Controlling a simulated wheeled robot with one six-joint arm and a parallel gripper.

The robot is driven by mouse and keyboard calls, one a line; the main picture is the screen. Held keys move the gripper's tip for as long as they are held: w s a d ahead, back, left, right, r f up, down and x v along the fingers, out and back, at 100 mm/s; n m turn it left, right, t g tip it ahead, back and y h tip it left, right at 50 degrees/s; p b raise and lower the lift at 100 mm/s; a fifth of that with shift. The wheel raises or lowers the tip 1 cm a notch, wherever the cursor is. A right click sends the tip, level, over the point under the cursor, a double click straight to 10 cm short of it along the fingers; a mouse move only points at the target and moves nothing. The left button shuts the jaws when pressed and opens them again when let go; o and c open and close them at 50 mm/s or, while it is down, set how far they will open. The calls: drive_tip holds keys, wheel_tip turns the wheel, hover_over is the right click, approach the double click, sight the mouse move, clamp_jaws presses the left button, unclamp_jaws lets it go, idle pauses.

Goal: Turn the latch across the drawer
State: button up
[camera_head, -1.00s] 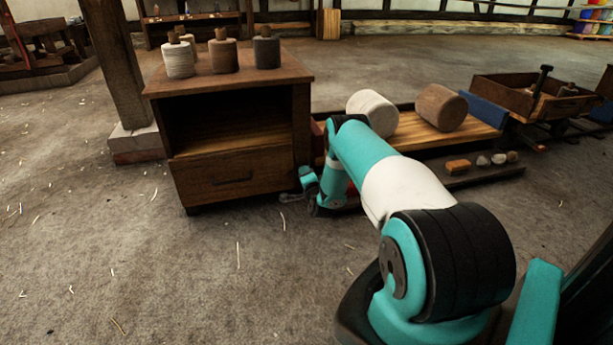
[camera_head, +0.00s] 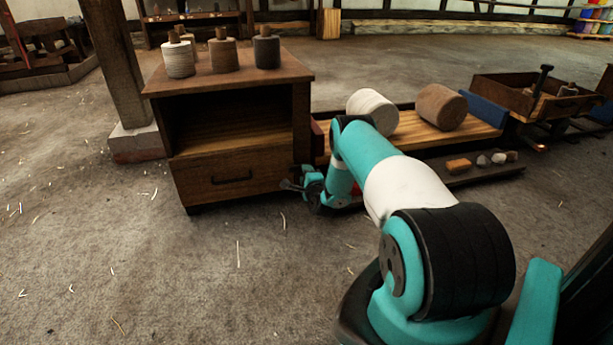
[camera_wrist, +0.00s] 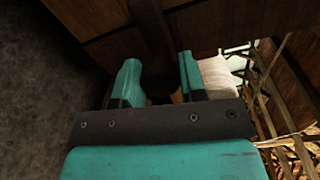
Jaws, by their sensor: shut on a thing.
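My gripper (camera_head: 287,184) is at the cabinet's front right edge, beside the drawer. In the wrist view my gripper (camera_wrist: 160,78) has its two teal fingers on either side of a dark bar with a rounded end, which looks like the latch (camera_wrist: 152,35). The bar runs up across the wood in that view. In the head view the latch is too small and too covered by my gripper to make out.
Several spools, one of them dark (camera_head: 266,52), stand on the cabinet top (camera_head: 220,84). A low wooden bench with a white roll (camera_head: 374,112) and a brown roll (camera_head: 441,107) is right of the cabinet. A post (camera_head: 114,70) stands left. The floor in front is clear.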

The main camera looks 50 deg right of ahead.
drive_tip(key=o, duration=0.9)
drive_tip(key=shift+p+v, duration=8.7)
drive_tip(key=shift+p, duration=0.6)
drive_tip(key=shift+f, duration=0.1)
